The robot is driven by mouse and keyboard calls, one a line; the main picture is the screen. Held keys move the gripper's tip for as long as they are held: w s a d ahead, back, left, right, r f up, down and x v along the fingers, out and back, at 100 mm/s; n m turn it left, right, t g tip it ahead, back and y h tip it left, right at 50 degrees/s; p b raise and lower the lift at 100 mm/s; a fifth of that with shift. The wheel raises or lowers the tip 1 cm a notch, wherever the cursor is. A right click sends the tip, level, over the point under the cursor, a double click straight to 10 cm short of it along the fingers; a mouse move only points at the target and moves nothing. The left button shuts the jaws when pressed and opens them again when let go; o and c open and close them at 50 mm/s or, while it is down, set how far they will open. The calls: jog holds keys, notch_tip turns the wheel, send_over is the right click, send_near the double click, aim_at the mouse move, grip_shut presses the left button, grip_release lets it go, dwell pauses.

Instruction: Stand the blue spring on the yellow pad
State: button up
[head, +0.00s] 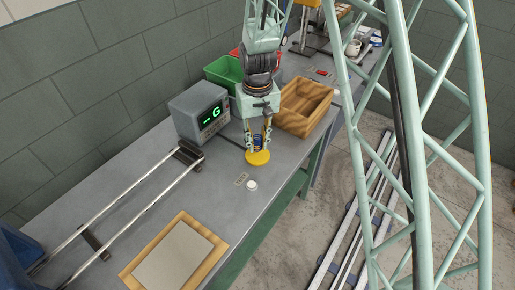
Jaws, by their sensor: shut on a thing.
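The blue spring (259,141) is between the fingers of my gripper (258,143), in the middle of the head view. My gripper points down and is shut on the spring, which looks upright. The round yellow pad (258,157) lies on the grey bench directly below the spring. The gap between the spring's lower end and the pad is too small to tell, so I cannot say whether they touch. The fingers partly hide the spring's sides.
A grey box with a green display (203,112) stands left of my gripper. A wooden bin (305,106) is close on the right, a green bin (224,73) behind. A small white disc (252,185), two rails (128,205) and a wood-edged board (174,254) lie in front.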

aim_at(258, 148)
jog(key=shift+w+f, duration=0.15)
jog(key=shift+w, duration=0.15)
jog(key=shift+f+b, duration=0.35)
jog(key=shift+f, duration=1.3)
jog(key=shift+f, duration=0.15)
jog(key=o, duration=0.8)
jog(key=shift+o, duration=0.2)
jog(key=shift+r+p, duration=0.8)
jog(key=shift+r, duration=5.3)
jog(key=shift+d+r, duration=0.1)
